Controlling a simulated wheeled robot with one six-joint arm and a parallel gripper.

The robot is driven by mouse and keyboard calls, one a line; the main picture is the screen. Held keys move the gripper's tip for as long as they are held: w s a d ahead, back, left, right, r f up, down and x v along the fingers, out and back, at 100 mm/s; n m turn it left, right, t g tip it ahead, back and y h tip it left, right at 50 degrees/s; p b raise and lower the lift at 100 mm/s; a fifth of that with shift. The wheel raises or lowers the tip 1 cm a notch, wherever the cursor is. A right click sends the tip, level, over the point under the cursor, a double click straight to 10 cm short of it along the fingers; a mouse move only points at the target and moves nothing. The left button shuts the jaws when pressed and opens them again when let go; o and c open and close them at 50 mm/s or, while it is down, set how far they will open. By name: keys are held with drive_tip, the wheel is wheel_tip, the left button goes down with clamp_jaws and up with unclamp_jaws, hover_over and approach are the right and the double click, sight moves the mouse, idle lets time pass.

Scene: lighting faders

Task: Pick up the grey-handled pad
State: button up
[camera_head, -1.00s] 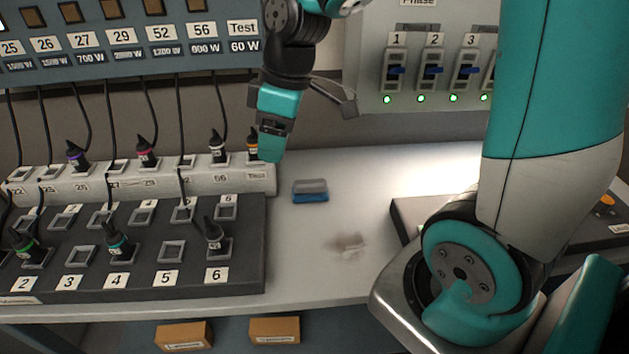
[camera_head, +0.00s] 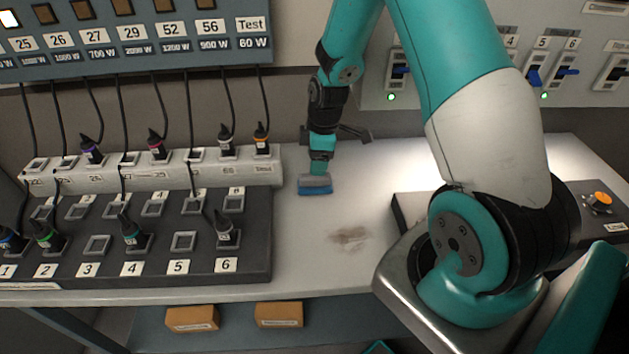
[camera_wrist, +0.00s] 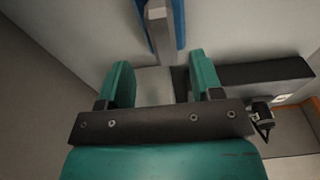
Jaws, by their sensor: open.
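The pad (camera_head: 315,190) has a grey handle on top of a blue base. It lies on the light worktop, just right of the long white socket strip. My gripper (camera_head: 320,169) points down right at the pad's far side, close above or behind its handle. In the wrist view my gripper (camera_wrist: 160,80) is open, with two teal fingers spread apart. The pad's grey handle (camera_wrist: 160,35) and blue base show ahead, roughly in line with the gap between the fingers. The handle does not appear clamped. Whether a finger touches the pad is unclear.
The white socket strip (camera_head: 150,177) and dark socket board (camera_head: 130,255), with several plugs and hanging cables, stand to the left. A dark smudge (camera_head: 350,236) marks the bare worktop in front of the pad. A dark console (camera_head: 590,215) with an orange button is right.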

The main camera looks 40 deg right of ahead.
drive_tip(key=shift+a+f+p, duration=0.2)
drive_tip(key=shift+f+p, duration=0.2)
drive_tip(key=shift+f, duration=1)
drive_tip(key=shift+a+f+p, duration=0.15)
drive_tip(key=shift+f+p, duration=0.25)
drive_tip(key=shift+f, duration=0.95)
drive_tip(key=c, duration=1.1)
drive_tip(key=shift+r, duration=0.15)
wheel_tip(320, 180, up, 20)
drive_tip(key=shift+f+b, duration=0.1)
drive_tip(key=shift+b, duration=0.95)
